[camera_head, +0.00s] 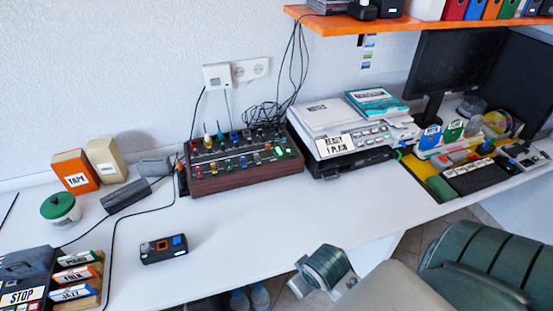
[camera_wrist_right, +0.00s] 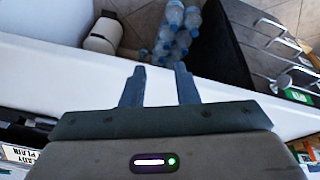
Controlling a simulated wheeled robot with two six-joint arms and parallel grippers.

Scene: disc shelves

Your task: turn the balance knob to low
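A mixer-like console (camera_head: 240,160) with a dark top and reddish-brown sides stands at the back of the white desk, in the middle of the head view. Several coloured knobs and small lit buttons cover its top. The lettering is too small to read, so I cannot tell which knob is the balance knob or where it points. My right gripper (camera_wrist_right: 159,67) is open and empty in the right wrist view, with its two fingers apart over the white desk edge. It is away from the console. My left gripper is not in view.
A printer-like machine (camera_head: 345,128) stands right of the console. A small black box (camera_head: 164,249) and cables lie on the desk to the front left. The desk in front of the console is clear. Plastic bottles (camera_wrist_right: 175,38) stand below the desk edge.

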